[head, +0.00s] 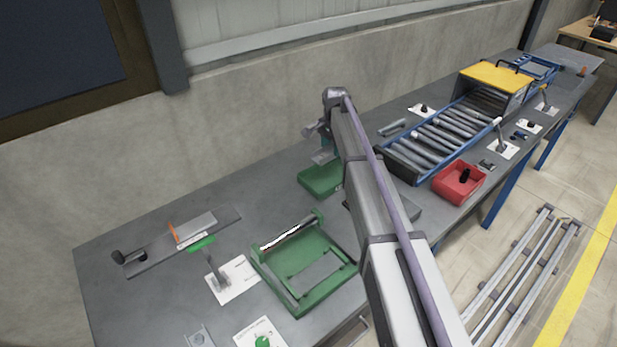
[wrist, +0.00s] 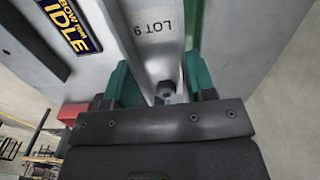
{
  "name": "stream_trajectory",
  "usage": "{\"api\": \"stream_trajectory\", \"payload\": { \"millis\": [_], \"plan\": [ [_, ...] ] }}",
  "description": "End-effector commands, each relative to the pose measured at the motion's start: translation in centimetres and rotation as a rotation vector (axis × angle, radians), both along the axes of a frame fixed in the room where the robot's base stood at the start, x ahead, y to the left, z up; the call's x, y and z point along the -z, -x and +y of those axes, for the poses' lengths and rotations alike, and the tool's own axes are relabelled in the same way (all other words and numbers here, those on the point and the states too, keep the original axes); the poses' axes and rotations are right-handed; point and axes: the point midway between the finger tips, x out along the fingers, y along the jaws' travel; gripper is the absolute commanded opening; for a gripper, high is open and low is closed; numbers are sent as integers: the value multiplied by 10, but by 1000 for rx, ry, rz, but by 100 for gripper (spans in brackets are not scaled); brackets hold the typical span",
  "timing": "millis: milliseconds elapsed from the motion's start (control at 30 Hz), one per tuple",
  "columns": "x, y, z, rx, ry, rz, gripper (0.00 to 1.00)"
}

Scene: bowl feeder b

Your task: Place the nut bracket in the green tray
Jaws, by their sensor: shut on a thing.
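My gripper (wrist: 165,82) shows in the wrist view with its green fingers on both sides of a silver bracket marked LOT 9 (wrist: 153,38). A dark nut (wrist: 167,89) shows at the bracket's near end, between the fingers. In the head view my gripper (head: 318,142) is partly hidden by my arm, and a grey piece beneath it looks like the bracket. The green tray (head: 312,185) is on the bench just below it in that view; its right part is hidden behind my arm. I cannot tell the gap between bracket and tray.
A green frame fixture (head: 300,303) stands nearer on the bench. A flat grey plate with a dark knob (head: 185,240) lies at left. A roller conveyor (head: 440,140) and a red bin (head: 444,190) are right of my arm. A yellow-and-black IDLE label (wrist: 70,22) shows in the wrist view.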

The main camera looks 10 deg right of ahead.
Motion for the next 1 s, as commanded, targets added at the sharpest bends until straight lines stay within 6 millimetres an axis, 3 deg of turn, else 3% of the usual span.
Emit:
{"api": "stream_trajectory", "payload": {
  "millis": [167, 400, 600, 800, 1000],
  "plan": [
    [4, 1, 0, 31, 0, 0, 20],
    [61, 1, 0, 30, 0, 0, 20],
    [66, 1, 0, 29, 0, 0, 20],
    [104, 1, 0, 29, 0, 0, 20],
    [100, 1, 0, 29, 0, 0, 20]
  ]
}}
